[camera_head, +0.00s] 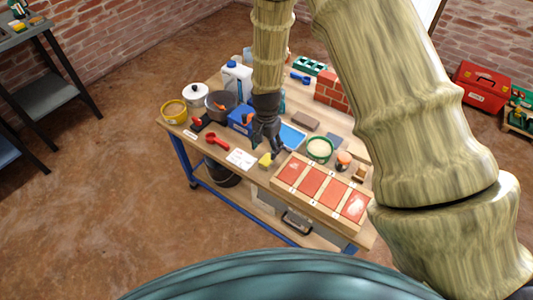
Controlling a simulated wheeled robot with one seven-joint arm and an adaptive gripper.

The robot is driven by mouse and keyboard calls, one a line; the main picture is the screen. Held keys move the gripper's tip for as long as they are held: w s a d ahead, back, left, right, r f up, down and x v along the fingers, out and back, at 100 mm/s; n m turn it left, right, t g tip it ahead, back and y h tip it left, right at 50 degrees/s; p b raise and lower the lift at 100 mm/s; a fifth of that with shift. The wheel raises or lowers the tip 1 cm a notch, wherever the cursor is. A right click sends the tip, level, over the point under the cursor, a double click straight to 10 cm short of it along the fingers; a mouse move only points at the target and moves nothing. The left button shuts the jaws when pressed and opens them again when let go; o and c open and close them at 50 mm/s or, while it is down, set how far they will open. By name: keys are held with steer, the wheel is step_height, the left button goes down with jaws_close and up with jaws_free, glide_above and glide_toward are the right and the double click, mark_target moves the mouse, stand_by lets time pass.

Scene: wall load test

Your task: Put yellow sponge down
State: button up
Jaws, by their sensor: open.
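The yellow sponge (265,159) is a small yellow block near the front edge of the wooden workbench, between a white card and a tray of red panels. My gripper (270,150) points down over the bench. Its dark fingers are open, directly above and beside the sponge. Part of the sponge is hidden by the fingers. I cannot tell whether a finger touches it.
The red-panel tray (322,190) is right of the sponge, and the white card (241,159) is left. A red tool (217,140), a green-rimmed tub (319,149), a blue-framed tray (291,136) and a small brick wall (332,93) crowd the bench.

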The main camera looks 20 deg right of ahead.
mark_target(267, 159)
steer(key=shift+r, duration=1.9)
